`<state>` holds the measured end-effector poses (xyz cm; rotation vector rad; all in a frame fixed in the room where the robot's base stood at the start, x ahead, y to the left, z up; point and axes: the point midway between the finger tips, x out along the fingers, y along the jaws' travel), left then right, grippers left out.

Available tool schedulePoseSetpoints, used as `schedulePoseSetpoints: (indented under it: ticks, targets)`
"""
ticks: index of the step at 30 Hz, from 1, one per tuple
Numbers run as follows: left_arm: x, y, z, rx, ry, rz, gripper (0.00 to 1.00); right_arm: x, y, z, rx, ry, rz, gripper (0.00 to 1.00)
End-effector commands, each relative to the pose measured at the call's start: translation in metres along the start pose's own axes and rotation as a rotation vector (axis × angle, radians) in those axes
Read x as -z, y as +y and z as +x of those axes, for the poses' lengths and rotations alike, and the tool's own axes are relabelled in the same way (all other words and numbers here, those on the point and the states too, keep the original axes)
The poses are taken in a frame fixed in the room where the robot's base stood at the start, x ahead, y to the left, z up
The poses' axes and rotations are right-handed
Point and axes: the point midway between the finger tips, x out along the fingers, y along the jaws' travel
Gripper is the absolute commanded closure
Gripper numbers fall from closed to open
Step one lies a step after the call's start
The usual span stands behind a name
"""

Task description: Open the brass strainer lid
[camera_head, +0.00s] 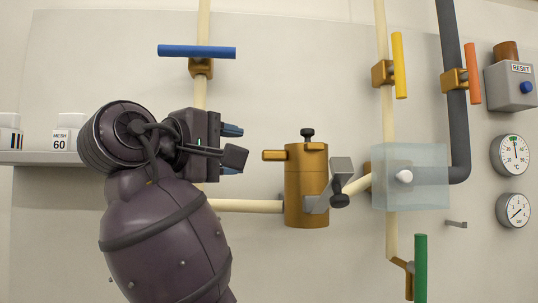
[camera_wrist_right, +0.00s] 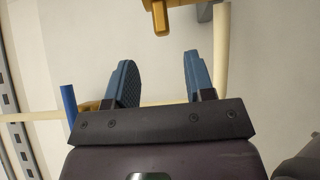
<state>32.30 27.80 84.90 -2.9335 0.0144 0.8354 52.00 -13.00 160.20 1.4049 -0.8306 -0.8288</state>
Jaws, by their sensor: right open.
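The brass strainer (camera_head: 306,195) is an upright cylinder on the wall, right of the centre of the head view. Its lid (camera_head: 314,152) sits on top, with a brass tab (camera_head: 273,155) pointing left and a black knob (camera_head: 307,133) above. A grey bracket (camera_head: 342,168) with a black knob sticks out at its right side. My right gripper (camera_head: 233,150) is open and empty, left of the tab and apart from it. In the right wrist view its blue fingers (camera_wrist_right: 158,65) are spread, with the tab (camera_wrist_right: 160,18) beyond them. My left gripper is not in view.
A blue-handled valve (camera_head: 197,52) is above my gripper. A cream pipe (camera_head: 250,206) runs into the strainer's left side. A translucent box (camera_head: 410,177) covers a fitting to the right. Yellow, orange and green handles and gauges stand further right. A shelf (camera_head: 40,157) is at left.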

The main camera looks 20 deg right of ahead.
Motion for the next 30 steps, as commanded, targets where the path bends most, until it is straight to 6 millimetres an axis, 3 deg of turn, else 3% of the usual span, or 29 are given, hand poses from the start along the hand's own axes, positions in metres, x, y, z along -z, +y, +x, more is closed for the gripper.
schedulePoseSetpoints:
  ticks: [12,18,30]
  targets:
    - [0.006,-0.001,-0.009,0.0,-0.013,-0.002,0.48,0.0,0.0,0.068,0.001,-0.004,-0.002,0.51]
    - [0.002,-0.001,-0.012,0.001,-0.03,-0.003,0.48,0.0,0.0,0.092,0.001,-0.001,0.0,0.51]
    - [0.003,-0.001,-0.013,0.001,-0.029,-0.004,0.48,0.0,-0.001,0.102,0.001,0.0,0.0,0.51]
